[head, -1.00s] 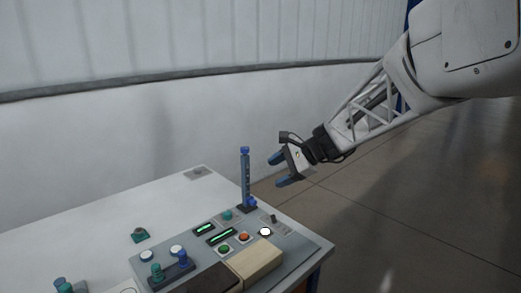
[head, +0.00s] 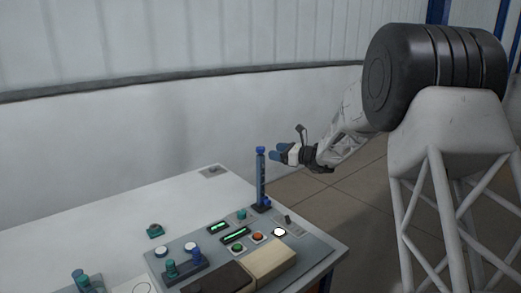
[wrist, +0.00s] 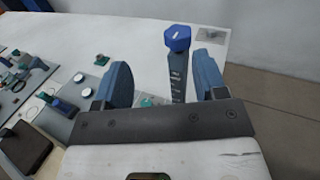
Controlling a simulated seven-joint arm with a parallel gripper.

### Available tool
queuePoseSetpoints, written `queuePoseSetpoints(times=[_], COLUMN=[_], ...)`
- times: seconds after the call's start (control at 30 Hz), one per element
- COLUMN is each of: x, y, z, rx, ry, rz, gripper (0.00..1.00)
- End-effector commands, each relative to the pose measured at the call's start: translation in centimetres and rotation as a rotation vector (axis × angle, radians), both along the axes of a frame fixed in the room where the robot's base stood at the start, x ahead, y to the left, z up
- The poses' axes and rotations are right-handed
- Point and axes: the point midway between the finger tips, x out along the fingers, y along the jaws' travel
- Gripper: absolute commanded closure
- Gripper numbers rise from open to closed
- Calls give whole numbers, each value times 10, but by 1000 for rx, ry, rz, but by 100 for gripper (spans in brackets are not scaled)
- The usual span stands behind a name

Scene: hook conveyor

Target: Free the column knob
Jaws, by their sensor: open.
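The column (head: 261,178) is an upright blue-grey post on the right side of the control panel. Its blue knob (head: 260,149) sits at the top, and a blue part (head: 264,203) sits at its foot. My gripper (head: 276,152) is just right of the knob at about its height, roughly level. In the wrist view the knob (wrist: 177,38) shows between the two blue fingers of my open gripper (wrist: 163,70), with the marked column below it. The knob appears beyond the fingers. I see no clear contact. The lower column is hidden by the gripper body.
The control panel (head: 325,250) carries lit displays, buttons, small levers and a beige block (head: 270,262). A green knob (head: 155,231) stands on the white table (head: 90,235). The table's back is mostly clear, and open floor lies to the right.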

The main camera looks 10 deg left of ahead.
Motion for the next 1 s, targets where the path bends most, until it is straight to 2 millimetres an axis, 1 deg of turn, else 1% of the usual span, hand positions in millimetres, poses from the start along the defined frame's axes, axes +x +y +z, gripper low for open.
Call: queuePoseSetpoints(times=[0.03, 0.1, 0.2, 0.67, 0.87, 1.0], x=[8, 15, 21, 23, 27, 32], y=[1, 1, 1, 3, 13, 26], z=[-4, -8, -10, -11, -11, -11], rx=[20, 44, 62, 68, 67, 68], ry=[12, 25, 35, 38, 37, 38], rz=[-10, -21, -30, -32, -30, -30], gripper=[35, 35, 35, 35, 35, 35])
